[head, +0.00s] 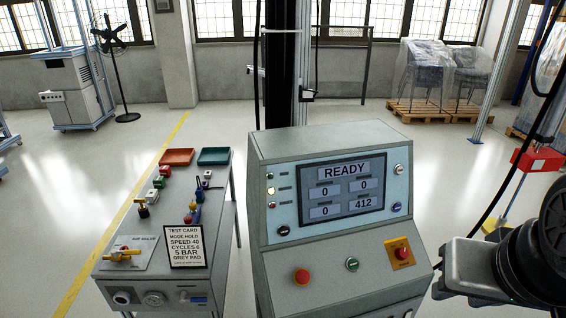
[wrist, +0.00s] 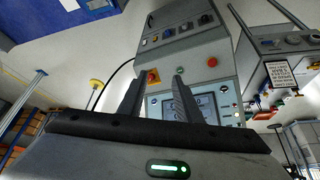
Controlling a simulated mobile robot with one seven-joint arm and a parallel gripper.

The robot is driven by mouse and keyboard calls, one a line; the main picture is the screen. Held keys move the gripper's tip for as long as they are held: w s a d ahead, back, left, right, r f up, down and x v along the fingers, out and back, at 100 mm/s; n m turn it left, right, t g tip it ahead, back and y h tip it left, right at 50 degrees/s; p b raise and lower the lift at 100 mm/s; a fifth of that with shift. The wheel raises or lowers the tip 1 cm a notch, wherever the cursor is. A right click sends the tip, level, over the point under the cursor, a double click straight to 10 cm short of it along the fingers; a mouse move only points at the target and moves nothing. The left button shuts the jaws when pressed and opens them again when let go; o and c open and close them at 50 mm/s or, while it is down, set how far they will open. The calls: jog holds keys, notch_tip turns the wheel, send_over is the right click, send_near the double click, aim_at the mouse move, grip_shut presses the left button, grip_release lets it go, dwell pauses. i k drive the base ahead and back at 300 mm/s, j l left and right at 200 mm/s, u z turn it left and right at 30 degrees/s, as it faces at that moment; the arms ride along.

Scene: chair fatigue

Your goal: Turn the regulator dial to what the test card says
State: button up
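The test card (head: 187,247) stands on the left bench and reads MODE HOLD, SPEED 40, CYCLES 6, 5 BAR, GREY PAD. On the bench's front face are a round dark-centred knob (head: 122,297), a round gauge-like disc (head: 154,298) and a small blue display. The knob looks like the regulator dial, but its label and setting are too small to read. The card also shows upside down in the wrist view (wrist: 281,74). My gripper (wrist: 158,90) is open and empty, its two fingers apart. It points toward the console, away from the bench front.
A yellow-handled air valve (head: 124,254), coloured small parts and two trays (head: 214,156) are on the bench. Open floor lies left of it.

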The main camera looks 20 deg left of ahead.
aim_at(121, 298)
jog(key=u, duration=2.1)
jog(key=k+j+u, duration=0.1)
jog(key=i+j+u, duration=0.1)
jog(key=i, duration=0.4)
jog(key=i+j, duration=0.2)
jog(key=i, duration=0.3)
jog(key=i+j+u, duration=0.15)
jog(key=i, duration=0.4)
